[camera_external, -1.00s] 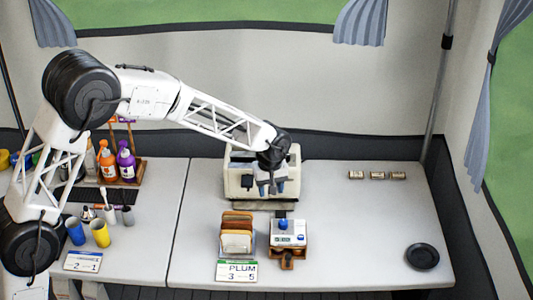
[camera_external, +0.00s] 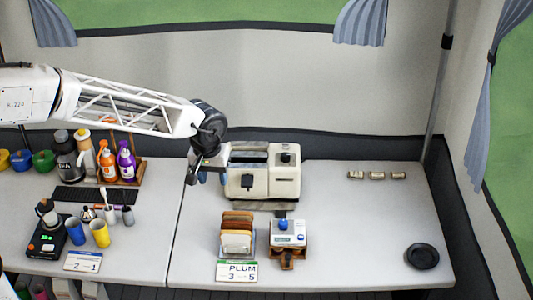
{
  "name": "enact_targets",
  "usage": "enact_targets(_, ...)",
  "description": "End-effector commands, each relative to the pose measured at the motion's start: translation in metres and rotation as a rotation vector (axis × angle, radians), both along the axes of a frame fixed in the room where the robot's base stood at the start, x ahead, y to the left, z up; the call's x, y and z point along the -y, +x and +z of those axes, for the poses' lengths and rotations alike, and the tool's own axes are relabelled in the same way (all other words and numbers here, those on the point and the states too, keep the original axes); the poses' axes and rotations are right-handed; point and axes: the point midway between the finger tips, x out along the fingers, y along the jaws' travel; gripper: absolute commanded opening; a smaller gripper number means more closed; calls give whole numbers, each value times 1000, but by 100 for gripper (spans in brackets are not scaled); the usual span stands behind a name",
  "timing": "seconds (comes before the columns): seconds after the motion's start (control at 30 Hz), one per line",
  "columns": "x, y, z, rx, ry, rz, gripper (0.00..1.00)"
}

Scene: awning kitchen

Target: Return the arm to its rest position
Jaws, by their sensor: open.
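My gripper (camera_external: 206,174) hangs at the end of my white lattice arm, pointing down, just left of the cream toaster-like appliance (camera_external: 262,177). It is open, with nothing seen between its fingers. It is above the table near the seam between the two table tops. The fingertips are small and partly dark in this view. My arm stretches in from the left edge; its base is out of view.
Spray bottles (camera_external: 126,162) and cups (camera_external: 99,233) stand left.

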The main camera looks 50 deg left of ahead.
Motion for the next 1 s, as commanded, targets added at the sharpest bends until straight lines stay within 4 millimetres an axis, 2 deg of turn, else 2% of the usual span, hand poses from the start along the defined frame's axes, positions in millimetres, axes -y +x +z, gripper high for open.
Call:
enact_targets(0.1,-1,-27,14,13,4,-47,48)
enact_targets(0.4,-2,-96,38,37,19,-171,48)
enact_targets(0.7,-3,-165,53,62,37,-293,48)
enact_targets(1.0,-4,-233,57,85,57,-416,48)
